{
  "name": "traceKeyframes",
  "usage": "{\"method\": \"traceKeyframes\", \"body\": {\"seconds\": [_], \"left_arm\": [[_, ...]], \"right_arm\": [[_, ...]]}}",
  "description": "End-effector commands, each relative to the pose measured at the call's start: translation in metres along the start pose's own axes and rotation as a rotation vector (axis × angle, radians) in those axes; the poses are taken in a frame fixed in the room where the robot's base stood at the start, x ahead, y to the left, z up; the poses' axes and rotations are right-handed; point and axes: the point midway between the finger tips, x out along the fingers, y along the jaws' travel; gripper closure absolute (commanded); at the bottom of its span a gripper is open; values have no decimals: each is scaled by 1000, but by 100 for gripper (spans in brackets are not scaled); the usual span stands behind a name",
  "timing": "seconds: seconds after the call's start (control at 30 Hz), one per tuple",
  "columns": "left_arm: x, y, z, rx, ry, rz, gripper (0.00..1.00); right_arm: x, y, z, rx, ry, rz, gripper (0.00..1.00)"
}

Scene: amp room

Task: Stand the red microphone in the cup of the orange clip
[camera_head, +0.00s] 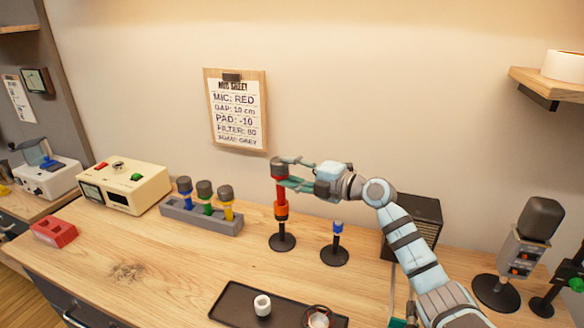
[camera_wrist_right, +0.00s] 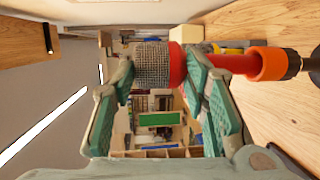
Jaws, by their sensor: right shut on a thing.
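The red microphone (camera_head: 279,184) stands upright, its grey mesh head on top. Its lower end meets the cup of the orange clip (camera_head: 281,210), which sits on a black round-based stand (camera_head: 282,243). My right gripper (camera_head: 287,173) is shut on the microphone's upper part, reaching in from the right. In the right wrist view the microphone's mesh head (camera_wrist_right: 152,65) and red body (camera_wrist_right: 232,63) lie across the fingers (camera_wrist_right: 162,72), in line with the orange clip (camera_wrist_right: 268,63). The seating inside the cup is hidden. My left gripper is not in view.
A grey rack (camera_head: 207,222) with blue, green and yellow microphones stands to the left. A stand with a blue clip (camera_head: 336,240) is close on the right. A dark speaker (camera_head: 424,215) is behind my arm. A black tray (camera_head: 233,303) lies in front.

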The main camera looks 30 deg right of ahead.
Motion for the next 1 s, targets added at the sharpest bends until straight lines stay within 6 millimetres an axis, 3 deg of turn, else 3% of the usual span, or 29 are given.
{"method": "traceKeyframes", "body": {"seconds": [0.37, 0.4, 0.53, 0.87, 1.0], "left_arm": [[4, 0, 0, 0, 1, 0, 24], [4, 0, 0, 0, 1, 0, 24], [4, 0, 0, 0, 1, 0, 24], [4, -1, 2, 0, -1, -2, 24], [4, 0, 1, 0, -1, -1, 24]], "right_arm": [[1, -8, 0, -3, -1, -1, 100], [1, -8, 0, -3, -1, -1, 58], [1, -8, 0, -2, 0, -1, 37], [-1, -9, 0, -1, 0, -2, 36], [-23, -10, 1, -5, -1, -6, 36]]}}
